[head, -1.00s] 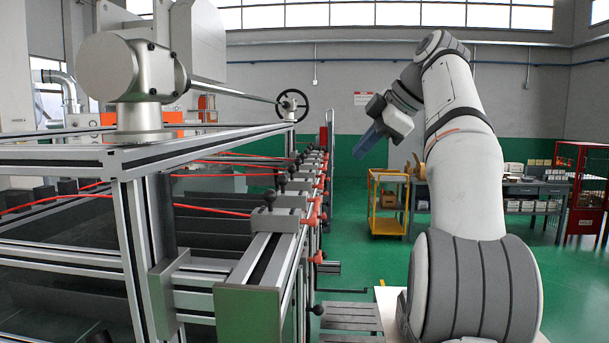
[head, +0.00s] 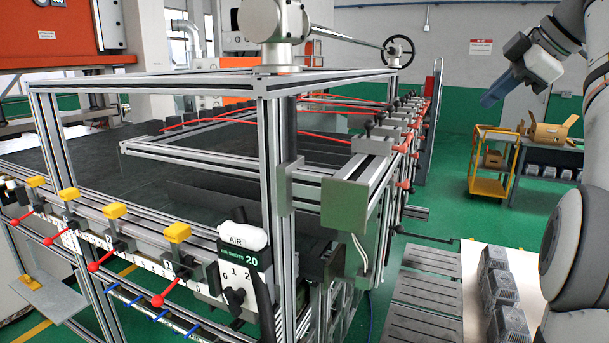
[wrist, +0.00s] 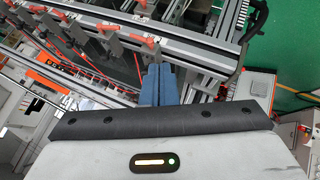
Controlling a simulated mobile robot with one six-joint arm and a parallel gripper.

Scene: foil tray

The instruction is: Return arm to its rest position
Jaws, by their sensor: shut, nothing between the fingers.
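My gripper (head: 492,97) is at the upper right of the head view, raised in the air and pointing down to the left. Its blue fingers are together and hold nothing. In the wrist view the blue fingers (wrist: 158,84) lie side by side, with the machine frame behind them. My arm comes in from the right edge of the head view, and part of it is cut off there.
An aluminium-framed machine (head: 300,83) with red levers fills the left and middle. Several grey foil-like blocks (head: 497,283) stand on a pale surface (head: 470,270) at the lower right. A yellow cart (head: 483,185) and boxes stand behind. Green floor lies between.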

